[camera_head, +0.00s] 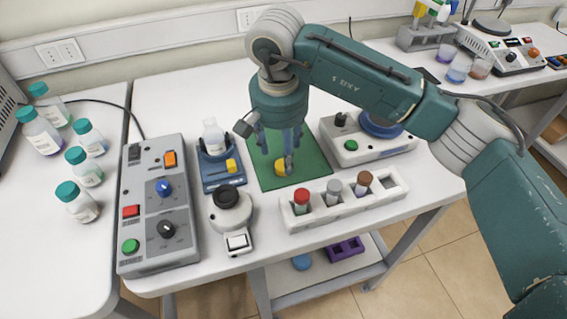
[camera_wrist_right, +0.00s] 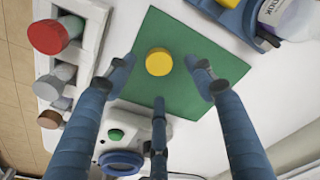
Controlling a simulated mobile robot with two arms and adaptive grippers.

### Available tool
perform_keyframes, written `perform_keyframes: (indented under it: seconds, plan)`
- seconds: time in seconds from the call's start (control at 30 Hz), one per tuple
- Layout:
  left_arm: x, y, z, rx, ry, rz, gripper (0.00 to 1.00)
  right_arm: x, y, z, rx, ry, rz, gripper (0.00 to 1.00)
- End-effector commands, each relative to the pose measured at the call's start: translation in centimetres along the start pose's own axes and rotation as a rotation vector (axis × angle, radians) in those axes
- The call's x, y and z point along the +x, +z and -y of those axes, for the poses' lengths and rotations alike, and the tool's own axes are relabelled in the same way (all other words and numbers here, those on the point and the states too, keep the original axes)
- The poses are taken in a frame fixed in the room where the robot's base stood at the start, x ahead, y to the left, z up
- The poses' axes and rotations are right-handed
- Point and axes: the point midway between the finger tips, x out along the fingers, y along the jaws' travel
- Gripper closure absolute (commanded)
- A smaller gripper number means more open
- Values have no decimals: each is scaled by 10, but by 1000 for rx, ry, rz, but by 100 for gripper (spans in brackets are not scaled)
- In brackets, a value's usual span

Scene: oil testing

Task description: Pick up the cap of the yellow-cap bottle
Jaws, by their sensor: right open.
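A round yellow cap (camera_head: 281,168) lies on the green mat (camera_head: 309,172), with no bottle under it. It also shows in the wrist view (camera_wrist_right: 159,62) near the upper middle. My right gripper (camera_head: 282,158) points down over the mat at the cap. In the wrist view its fingers (camera_wrist_right: 165,72) are spread apart around the cap with nothing between them, and they do not touch it there. The exact height gap is hard to tell. An open clear bottle (camera_head: 213,137) stands on a blue device (camera_head: 221,176) left of the mat. My left gripper is out of view.
A white rack (camera_head: 330,215) with red, grey and brown capped tubes stands in front of the mat. A black-topped device (camera_head: 230,212) and a grey control box (camera_head: 158,235) stand to the left. A white device (camera_head: 365,150) is at the right. The table behind is clear.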

Motion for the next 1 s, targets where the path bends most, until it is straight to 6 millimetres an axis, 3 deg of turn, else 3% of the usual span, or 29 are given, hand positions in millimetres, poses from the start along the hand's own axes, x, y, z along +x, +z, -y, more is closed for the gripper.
perform_keyframes:
  seconds: [0.1, 0.23, 0.53, 0.57, 0.7, 0.73, 1.0]
  plan:
    - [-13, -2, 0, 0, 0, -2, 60, 17, 2, -1, 1, 2, 7, 46]
    - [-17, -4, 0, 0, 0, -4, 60, 35, 2, 0, 0, 1, 4, 46]
    - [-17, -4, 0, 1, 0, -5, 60, 44, 1, 0, 0, 0, 0, 46]
    - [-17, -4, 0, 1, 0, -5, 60, 44, 1, 0, 0, 0, 0, 48]
    - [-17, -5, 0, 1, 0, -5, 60, 44, 1, 0, 0, 0, 1, 76]
    - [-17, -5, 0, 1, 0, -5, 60, 44, 1, 0, 0, 0, 1, 79]
    - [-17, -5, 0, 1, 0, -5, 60, 43, 1, 0, 0, 0, 1, 79]
